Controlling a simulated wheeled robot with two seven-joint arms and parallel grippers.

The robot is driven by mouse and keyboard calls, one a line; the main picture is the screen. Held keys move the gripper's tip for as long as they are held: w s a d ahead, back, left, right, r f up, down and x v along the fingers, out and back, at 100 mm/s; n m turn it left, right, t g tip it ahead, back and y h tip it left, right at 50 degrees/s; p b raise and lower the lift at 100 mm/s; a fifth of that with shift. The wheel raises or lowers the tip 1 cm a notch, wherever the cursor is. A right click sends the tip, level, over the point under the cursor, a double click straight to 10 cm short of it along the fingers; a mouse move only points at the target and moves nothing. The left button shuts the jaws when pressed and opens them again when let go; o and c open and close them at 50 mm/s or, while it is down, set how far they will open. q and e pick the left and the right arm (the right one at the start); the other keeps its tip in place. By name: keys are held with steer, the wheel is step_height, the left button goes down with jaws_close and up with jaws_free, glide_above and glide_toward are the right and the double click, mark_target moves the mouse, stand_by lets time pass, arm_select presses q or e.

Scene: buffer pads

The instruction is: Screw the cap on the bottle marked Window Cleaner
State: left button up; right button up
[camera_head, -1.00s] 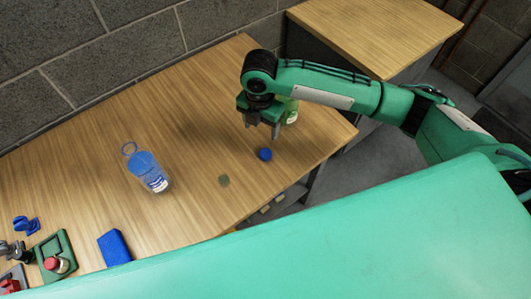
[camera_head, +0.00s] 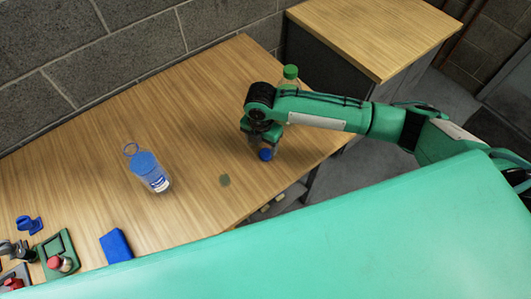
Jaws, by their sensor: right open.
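A blue see-through bottle (camera_head: 148,170) stands left of the middle of the table. It has a blue ring at its upper end and a white and blue label too small to read. A small blue cap (camera_head: 265,154) lies on the table toward the right. My right gripper (camera_head: 264,148) is open, pointing down right at the blue cap. The arm and fingers hide part of it, and I cannot tell whether they touch the cap. My left gripper is not in view.
A bottle with a green cap (camera_head: 290,72) stands behind my right arm, partly hidden. A flat grey-green disc (camera_head: 224,180) lies mid-table. A blue block (camera_head: 115,246) and several small parts sit at the lower left.

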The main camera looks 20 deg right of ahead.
mark_target(266, 153)
steer(key=f, duration=0.2)
steer(key=d+f+p, duration=0.1)
steer(key=f, duration=0.1)
steer(key=shift+d+p, duration=0.15)
steer(key=shift+p, duration=0.15)
steer(key=shift+f, duration=0.6)
steer(key=c, duration=1.1)
